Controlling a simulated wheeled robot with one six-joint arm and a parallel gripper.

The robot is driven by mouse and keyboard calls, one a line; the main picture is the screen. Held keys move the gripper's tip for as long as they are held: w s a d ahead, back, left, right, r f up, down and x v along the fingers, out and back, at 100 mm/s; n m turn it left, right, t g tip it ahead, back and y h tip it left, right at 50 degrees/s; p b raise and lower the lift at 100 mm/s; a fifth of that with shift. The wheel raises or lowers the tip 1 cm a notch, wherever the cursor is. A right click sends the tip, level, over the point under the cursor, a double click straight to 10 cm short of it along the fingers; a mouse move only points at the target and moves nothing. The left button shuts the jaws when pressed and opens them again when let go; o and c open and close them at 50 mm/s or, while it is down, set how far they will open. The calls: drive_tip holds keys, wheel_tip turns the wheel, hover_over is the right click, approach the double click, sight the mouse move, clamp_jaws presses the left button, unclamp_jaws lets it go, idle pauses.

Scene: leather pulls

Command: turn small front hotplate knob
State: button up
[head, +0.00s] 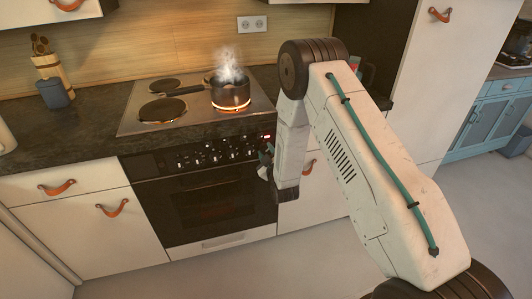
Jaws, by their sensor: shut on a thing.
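The oven's black control panel (205,152) carries a row of several small knobs with pale marks. My gripper (266,156) is at the right end of this panel and looks shut on a knob there. The gripper and arm mostly hide that knob, so its turn angle cannot be read. A red light (267,138) shows just above the gripper. On the hob (190,125), a dark pot (231,92) stands on the front right hotplate, which glows orange around the pot's base. Steam rises from the pot. The front left hotplate (163,109) is dark.
The dark worktop (60,142) holds a utensil holder (48,68) and a blue-grey container (53,94) at left. White drawers with leather pulls (112,208) flank the oven (210,205). The grey floor in front is clear.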

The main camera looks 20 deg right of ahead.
drive_tip(key=n, duration=0.4)
drive_tip(key=shift+n, duration=2.9)
drive_tip(key=o, duration=0.9)
drive_tip(key=shift+a, duration=0.1)
drive_tip(key=shift+o, duration=0.2)
drive_tip(key=shift+s+f, duration=0.1)
drive_tip(key=s, duration=0.7)
drive_tip(key=shift+s, duration=0.3)
